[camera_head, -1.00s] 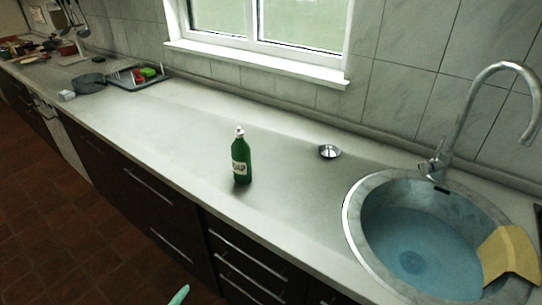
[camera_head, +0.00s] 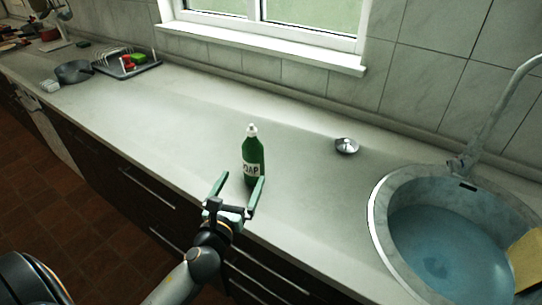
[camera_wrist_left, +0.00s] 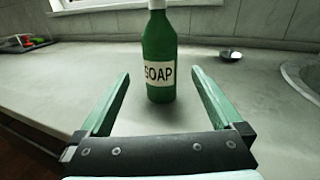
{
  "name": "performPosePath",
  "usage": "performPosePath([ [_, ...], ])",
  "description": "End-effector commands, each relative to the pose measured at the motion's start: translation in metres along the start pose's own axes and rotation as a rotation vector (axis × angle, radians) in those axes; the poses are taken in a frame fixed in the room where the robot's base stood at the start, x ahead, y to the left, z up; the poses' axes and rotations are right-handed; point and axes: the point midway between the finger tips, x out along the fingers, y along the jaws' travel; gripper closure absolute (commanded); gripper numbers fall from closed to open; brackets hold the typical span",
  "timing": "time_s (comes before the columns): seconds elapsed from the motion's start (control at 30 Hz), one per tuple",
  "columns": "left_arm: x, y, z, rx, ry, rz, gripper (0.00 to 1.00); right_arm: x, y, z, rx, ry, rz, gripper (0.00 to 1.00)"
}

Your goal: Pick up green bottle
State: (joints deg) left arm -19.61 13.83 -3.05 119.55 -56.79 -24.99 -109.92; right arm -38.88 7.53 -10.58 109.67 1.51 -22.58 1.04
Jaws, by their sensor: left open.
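The green bottle (camera_head: 252,152) stands upright on the counter, with a white cap and a white label reading SOAP. In the left wrist view the bottle (camera_wrist_left: 160,55) is straight ahead, its top cut off by the frame edge. My left gripper (camera_head: 240,184) is open, its two green fingers pointing at the bottle from the counter's front side. In the left wrist view the fingers lie to either side of the bottle's line, and the bottle stands just beyond or near the fingertips. Nothing is between the fingers' inner part. My right gripper is not in view.
A small metal dish (camera_head: 346,146) lies right of the bottle. The sink (camera_head: 378,212) with water and a tall faucet is at the right. A dish rack (camera_head: 128,64) and dark pot (camera_head: 74,72) stand far left. The counter around the bottle is clear.

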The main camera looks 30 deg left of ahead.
Motion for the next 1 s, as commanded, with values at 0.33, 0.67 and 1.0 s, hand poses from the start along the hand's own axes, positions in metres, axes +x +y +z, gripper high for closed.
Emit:
performPosePath([
  [0.33,0.037,0.001,0.008,0.053,-0.020,0.004,0.00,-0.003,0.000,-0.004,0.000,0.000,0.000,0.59],
  [0.67,0.074,0.002,0.007,0.051,-0.016,0.004,0.00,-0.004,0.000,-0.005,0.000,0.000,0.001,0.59],
  [1.0,0.113,0.004,0.009,0.046,-0.016,0.005,0.00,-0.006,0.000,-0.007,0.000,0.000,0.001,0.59],
])
